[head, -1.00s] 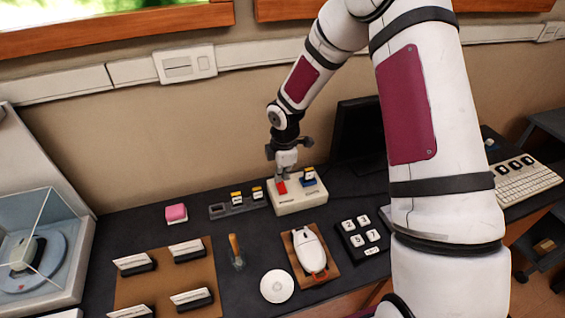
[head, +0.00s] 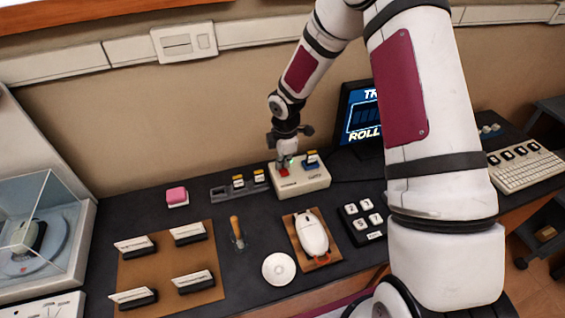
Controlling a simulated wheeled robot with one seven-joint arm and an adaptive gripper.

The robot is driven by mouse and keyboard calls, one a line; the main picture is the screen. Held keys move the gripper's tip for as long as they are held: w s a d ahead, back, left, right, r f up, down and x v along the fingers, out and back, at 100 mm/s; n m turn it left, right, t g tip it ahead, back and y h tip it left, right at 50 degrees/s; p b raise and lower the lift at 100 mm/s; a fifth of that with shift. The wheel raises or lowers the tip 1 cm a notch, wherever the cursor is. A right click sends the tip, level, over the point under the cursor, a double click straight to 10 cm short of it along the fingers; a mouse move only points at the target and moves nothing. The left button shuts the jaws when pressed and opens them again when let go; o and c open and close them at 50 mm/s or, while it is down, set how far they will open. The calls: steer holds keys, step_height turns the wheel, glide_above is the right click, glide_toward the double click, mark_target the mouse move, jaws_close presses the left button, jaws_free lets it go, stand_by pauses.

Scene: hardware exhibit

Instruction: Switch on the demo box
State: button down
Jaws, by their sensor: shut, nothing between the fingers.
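The demo box (head: 302,182) is a cream box at the back of the dark table in the head view. A small green light shows near the switch. My gripper (head: 286,165) is shut and empty, pointing down at the red switch; whether it touches cannot be told. The screen (head: 362,115) behind the box is lit with blue and white graphics, partly hidden by my arm.
A cartridge rack (head: 226,191) and a pink block (head: 177,196) stand left of the box. A mouse (head: 311,233) on a brown board, a white disc (head: 279,268), a wooden-handled tool (head: 236,231) and a keypad (head: 362,222) lie in front. A keyboard (head: 526,168) is at right.

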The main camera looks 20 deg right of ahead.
steer(key=shift+s+f, duration=0.1)
steer(key=shift+f, duration=0.25)
steer(key=shift+s+p, duration=0.55)
steer(key=shift+s, duration=0.35)
step_height(320, 180, up, 12)
steer(key=shift+s+r, duration=0.25)
step_height(320, 180, up, 11)
steer(key=m+t+h, duration=0.1)
steer(key=m, duration=0.3)
glide_above(285, 172)
steer(key=s+d, duration=0.2)
steer(key=s, duration=0.4)
steer(key=s+r+m+h, duration=0.1)
steer(key=s+r+m, duration=0.4)
steer(key=s+r, duration=0.1)
steer(key=s+a+r+m+t+y, duration=0.1)
steer(key=s+r+m, duration=0.2)
steer(key=s, duration=0.5)
steer(key=s+a+r+m+t+y, duration=0.1)
steer(key=s+r+m, duration=0.2)
steer(key=s+m, duration=0.3)
steer(key=s, duration=0.2)
steer(key=shift+s+r+t, duration=0.4)
